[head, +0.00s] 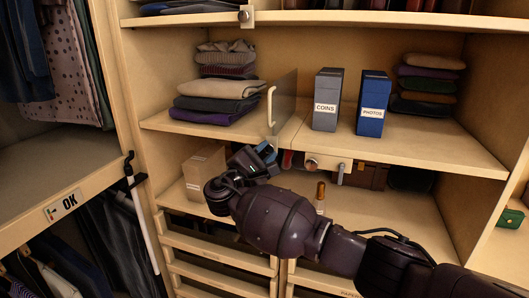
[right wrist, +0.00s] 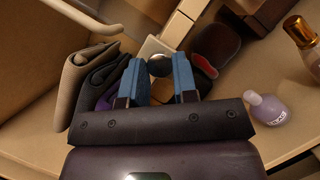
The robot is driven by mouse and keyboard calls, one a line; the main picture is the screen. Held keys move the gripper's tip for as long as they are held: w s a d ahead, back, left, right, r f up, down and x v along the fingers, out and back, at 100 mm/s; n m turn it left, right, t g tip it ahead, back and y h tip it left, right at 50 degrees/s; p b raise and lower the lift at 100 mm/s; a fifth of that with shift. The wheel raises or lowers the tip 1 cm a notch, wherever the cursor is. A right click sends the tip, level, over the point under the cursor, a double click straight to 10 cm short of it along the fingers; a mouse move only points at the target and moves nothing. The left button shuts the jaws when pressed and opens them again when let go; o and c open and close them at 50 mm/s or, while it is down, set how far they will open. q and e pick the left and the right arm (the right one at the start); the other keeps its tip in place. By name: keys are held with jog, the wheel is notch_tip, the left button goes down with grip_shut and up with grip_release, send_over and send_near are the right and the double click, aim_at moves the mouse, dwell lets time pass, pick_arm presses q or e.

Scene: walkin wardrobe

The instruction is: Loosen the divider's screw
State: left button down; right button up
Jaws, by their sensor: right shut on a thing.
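The divider (head: 285,104) is an upright panel with a pale handle (head: 270,106) at its front edge, standing on the middle shelf. My right gripper (head: 266,153) is at the front edge of that shelf, just below the divider. In the right wrist view its blue fingers (right wrist: 160,82) are shut on a dark round screw knob (right wrist: 159,66) in front of a pale block (right wrist: 153,46). The gripper hides this screw in the head view. My left gripper is not in view.
Folded clothes (head: 213,103) lie left of the divider. A grey COINS box (head: 326,108) and a blue PHOTOS box (head: 372,110) stand to its right. A cardboard box (head: 205,172), a small bottle (head: 320,196) and another knob (head: 311,164) are close to my right arm.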

jog(key=n+t+y, duration=0.1)
jog(key=n, duration=0.2)
jog(key=n+t+y, duration=0.1)
jog(key=n, duration=0.2)
jog(key=n+t+y, duration=0.1)
jog(key=n, duration=0.2)
jog(key=shift+d+f+n, duration=0.15)
jog(key=shift+d+n, duration=0.05)
jog(key=shift+n, duration=0.2)
jog(key=o, duration=0.9)
jog(key=shift+o, duration=0.2)
jog(key=shift+s, duration=0.1)
jog(key=b+v, duration=0.2)
jog(key=v, duration=0.8)
jog(key=shift+s+f, duration=0.25)
jog(key=shift+s, duration=0.05)
